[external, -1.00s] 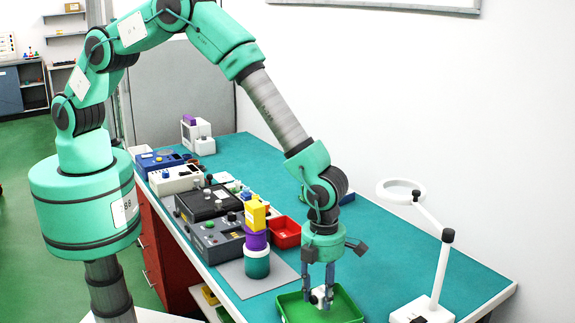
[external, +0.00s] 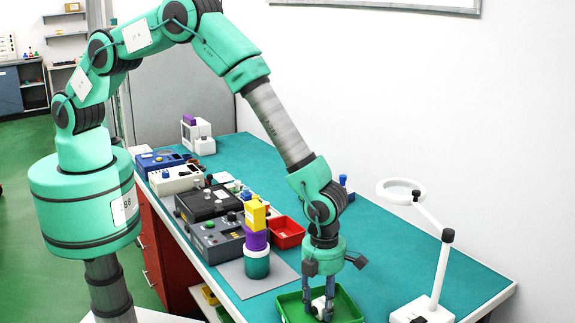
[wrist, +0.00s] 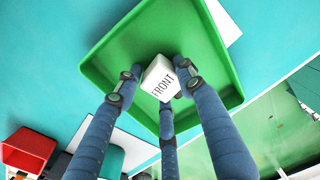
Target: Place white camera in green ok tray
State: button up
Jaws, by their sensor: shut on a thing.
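The white camera (wrist: 160,80), a small white block marked FRONT, sits between the blue fingers of my gripper (external: 320,309). It also shows as a white spot in the external view (external: 318,303). My gripper is shut on it and points down inside the green tray (wrist: 203,35), whose rim also shows at the table's front in the external view (external: 348,309). The camera is low over the tray floor; I cannot tell whether it touches it. The fingers hide part of its sides.
A red tray (external: 287,232) and a stack of purple, yellow and teal pieces (external: 257,238) stand left of my arm. A magnifier lamp (external: 436,272) stands close on the right. Several instrument boxes (external: 215,236) line the left edge.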

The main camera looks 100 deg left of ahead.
aim_at(321, 301)
jog(key=shift+f, duration=0.1)
jog(key=o, duration=1.2)
notch_tip(321, 301, up, 12)
jog(key=b, duration=0.1)
dwell(0.7)
